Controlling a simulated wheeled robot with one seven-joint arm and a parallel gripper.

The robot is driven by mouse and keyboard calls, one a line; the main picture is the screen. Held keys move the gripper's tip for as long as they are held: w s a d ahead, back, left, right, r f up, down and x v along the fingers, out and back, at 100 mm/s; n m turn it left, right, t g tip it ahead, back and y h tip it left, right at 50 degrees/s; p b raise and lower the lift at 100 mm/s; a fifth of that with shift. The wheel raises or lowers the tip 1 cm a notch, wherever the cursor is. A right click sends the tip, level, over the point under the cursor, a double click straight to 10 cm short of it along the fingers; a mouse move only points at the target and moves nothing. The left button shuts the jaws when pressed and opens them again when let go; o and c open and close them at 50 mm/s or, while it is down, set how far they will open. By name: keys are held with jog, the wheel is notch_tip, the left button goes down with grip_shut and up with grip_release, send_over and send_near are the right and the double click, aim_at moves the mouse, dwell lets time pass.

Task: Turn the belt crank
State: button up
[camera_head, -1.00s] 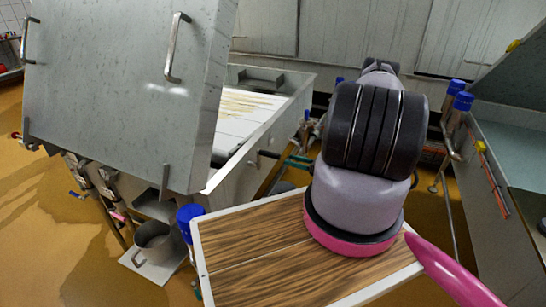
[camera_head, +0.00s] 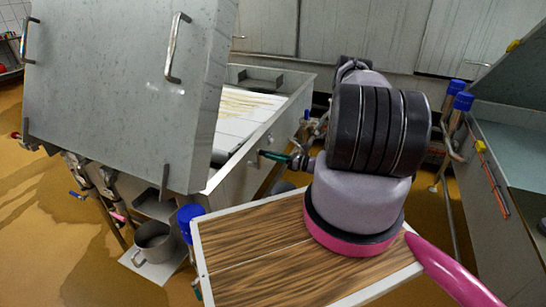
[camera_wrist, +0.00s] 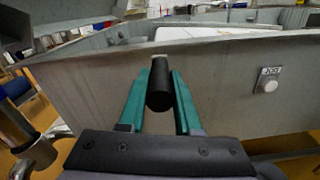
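The belt crank's black handle (camera_wrist: 160,88) sticks out from the grey metal side wall of the vat, towards the wrist camera. My gripper (camera_wrist: 160,84) has its two green fingers on either side of this handle, with no clear gap seen between fingers and handle. It looks shut on the handle. In the head view my gripper (camera_head: 268,155) reaches left to the vat's right wall, and its fingers cover most of the handle there. The rest of the crank is hidden from both views.
The vat (camera_head: 297,98) has a raised grey lid (camera_head: 120,85) at left. A white-rimmed wooden board (camera_head: 250,270) lies in front. A metal pot (camera_head: 153,243) stands low at left. A small labelled knob (camera_wrist: 270,86) is on the vat wall, right of the handle.

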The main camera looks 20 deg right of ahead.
grip_shut()
dwell(1.1)
